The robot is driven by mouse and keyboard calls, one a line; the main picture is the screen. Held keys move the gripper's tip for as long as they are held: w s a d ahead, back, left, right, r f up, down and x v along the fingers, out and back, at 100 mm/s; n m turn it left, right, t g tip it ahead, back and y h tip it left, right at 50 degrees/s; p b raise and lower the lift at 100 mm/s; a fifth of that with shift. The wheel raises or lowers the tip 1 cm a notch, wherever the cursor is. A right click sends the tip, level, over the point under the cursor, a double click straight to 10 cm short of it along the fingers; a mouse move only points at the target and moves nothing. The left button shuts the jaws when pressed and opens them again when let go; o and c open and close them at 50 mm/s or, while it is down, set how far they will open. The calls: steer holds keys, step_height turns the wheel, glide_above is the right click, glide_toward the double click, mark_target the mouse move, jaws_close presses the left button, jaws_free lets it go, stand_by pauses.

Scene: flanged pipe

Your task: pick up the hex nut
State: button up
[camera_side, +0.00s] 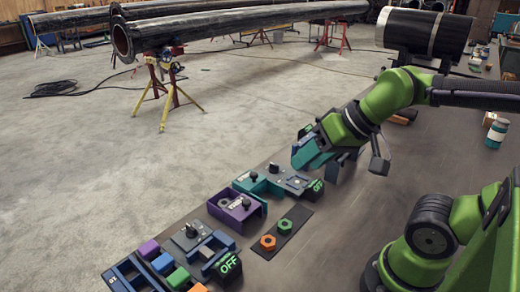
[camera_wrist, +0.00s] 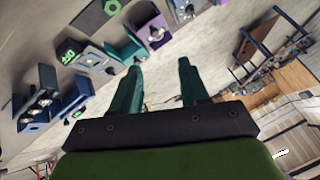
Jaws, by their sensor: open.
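Two hex nuts lie on a dark mat (camera_side: 298,221) on the table in the side view. One is orange (camera_side: 268,242) and the other is green (camera_side: 285,227). The green nut also shows in the wrist view, at the top edge (camera_wrist: 112,7); the orange one is not visible there. My gripper (camera_side: 308,158) is above the table, up and to the right of the nuts in the side view, and apart from them. In the wrist view its two teal fingers (camera_wrist: 158,68) are spread with nothing between them.
Coloured blocks (camera_side: 163,263) stand at the front. A dark pipe section (camera_side: 425,32) lies behind the arm.

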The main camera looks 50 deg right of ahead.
steer(key=n+g+h, duration=0.2)
steer(key=n+g, duration=0.1)
steer(key=g, duration=0.4)
glide_above(224, 203)
step_height(224, 203, down, 18)
steer(key=shift+w+d+f, duration=0.1)
steer(key=shift+w, duration=0.05)
steer(key=shift+s+f, duration=0.2)
steer(key=shift+f, duration=2.55)
steer(key=c, duration=0.7)
